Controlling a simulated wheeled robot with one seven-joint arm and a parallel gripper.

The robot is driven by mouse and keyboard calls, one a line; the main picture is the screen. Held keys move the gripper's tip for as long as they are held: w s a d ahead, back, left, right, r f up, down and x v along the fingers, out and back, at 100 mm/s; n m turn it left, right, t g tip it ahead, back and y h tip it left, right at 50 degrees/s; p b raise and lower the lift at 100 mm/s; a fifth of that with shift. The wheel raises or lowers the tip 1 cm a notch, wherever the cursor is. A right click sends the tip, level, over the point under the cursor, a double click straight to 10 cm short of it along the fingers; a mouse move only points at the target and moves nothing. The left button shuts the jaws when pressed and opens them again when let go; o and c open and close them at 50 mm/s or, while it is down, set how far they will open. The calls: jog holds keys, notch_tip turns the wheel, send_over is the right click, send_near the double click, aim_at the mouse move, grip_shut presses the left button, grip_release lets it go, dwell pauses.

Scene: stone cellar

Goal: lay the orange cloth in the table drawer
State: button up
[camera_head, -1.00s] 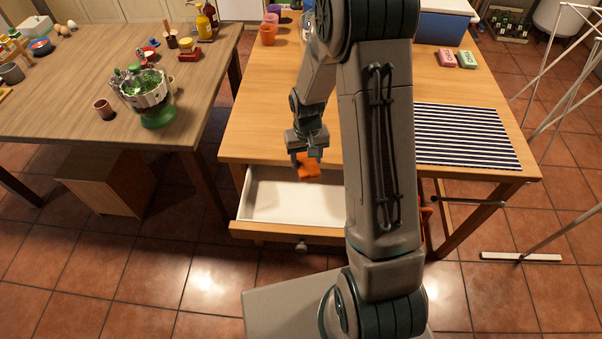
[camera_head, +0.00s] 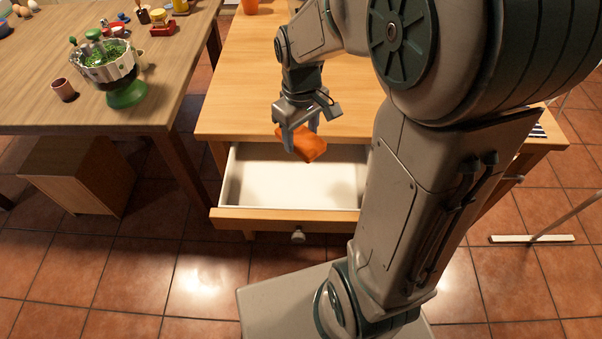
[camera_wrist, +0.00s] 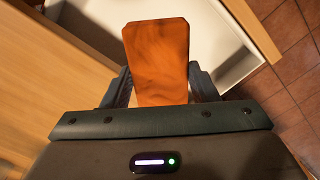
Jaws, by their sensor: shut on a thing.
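The orange cloth (camera_head: 305,146) is a small folded piece held between the fingers of my gripper (camera_head: 299,136). In the head view it hangs above the back part of the open table drawer (camera_head: 285,185), near the table's front edge. In the wrist view the cloth (camera_wrist: 157,60) stands out between the two fingers, with the white drawer interior (camera_wrist: 222,45) beyond it. The drawer is pulled out, its white inside looks empty, and its wooden front (camera_head: 285,218) has a round knob (camera_head: 298,237). My arm covers the drawer's right end.
The wooden table top (camera_head: 240,90) above the drawer is clear on its left part. On the left, another table (camera_head: 120,55) holds a green-based bowl (camera_head: 112,70), a brown cup (camera_head: 64,89) and several jars. A wooden box (camera_head: 78,180) stands on the tiled floor below.

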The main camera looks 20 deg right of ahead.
jog(key=b, duration=0.2)
send_over(302, 169)
jog(key=s+a, duration=0.1)
jog(key=s, duration=0.3)
jog(key=f, duration=1.3)
jog(key=shift+w+a+f, duration=0.1)
jog(key=shift+a+f, duration=0.1)
jog(key=w, duration=0.1)
jog(key=w+d, duration=0.1)
jog(key=w+f, duration=0.1)
jog(key=shift+w+d+f, duration=0.1)
jog(key=shift+w+d, duration=0.05)
jog(key=shift+w, duration=0.25)
jog(key=shift+f, duration=0.15)
jog(key=o, duration=0.6)
jog(key=shift+f, duration=0.1)
jog(key=shift+o, duration=0.6)
